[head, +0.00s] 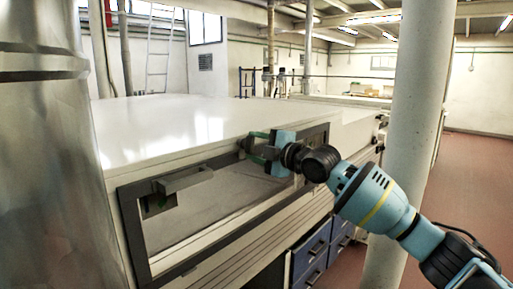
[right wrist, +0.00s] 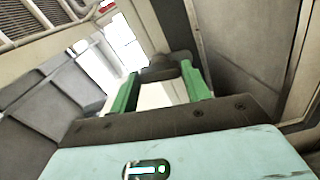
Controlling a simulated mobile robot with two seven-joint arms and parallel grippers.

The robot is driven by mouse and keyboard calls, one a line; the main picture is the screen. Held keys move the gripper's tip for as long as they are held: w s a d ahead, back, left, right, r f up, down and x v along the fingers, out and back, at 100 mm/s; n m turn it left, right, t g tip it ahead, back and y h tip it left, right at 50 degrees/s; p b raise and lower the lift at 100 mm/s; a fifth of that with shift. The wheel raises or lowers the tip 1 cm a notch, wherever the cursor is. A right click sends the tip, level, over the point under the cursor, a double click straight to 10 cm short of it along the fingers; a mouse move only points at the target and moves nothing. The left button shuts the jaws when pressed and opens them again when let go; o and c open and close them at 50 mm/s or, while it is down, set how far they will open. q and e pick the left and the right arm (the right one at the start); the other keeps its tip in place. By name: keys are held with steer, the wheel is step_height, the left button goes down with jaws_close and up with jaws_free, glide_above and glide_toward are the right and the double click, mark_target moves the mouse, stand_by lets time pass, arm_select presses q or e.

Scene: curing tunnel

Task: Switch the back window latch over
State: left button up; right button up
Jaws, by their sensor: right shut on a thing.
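The window (head: 125,215) is a dark frame around a pane in the side of a long pale tunnel housing. My right gripper (head: 255,146) reaches in from the right to the frame's far upper end. Its green fingers are closed on the back window latch, which the gripper mostly hides in the head view. In the right wrist view the dark grey back window latch (right wrist: 166,68) shows between the tips of the right gripper (right wrist: 163,82). A second latch (head: 186,180), a grey bar, sits at the near end of the frame. My left gripper is out of view.
A large shiny metal cylinder (head: 50,170) stands close at the left. A pale round column (head: 408,120) stands at the right, behind my right arm. Blue drawers (head: 310,250) sit under the housing. The red floor (head: 470,190) at the right is open.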

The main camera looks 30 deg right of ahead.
steer(key=shift+n, duration=1.1)
steer(key=shift+o, duration=0.2)
steer(key=shift+c, duration=0.2)
steer(key=o, duration=1)
steer(key=v, duration=0.7)
steer(key=shift+s+d, duration=0.15)
steer(key=shift+s, duration=0.25)
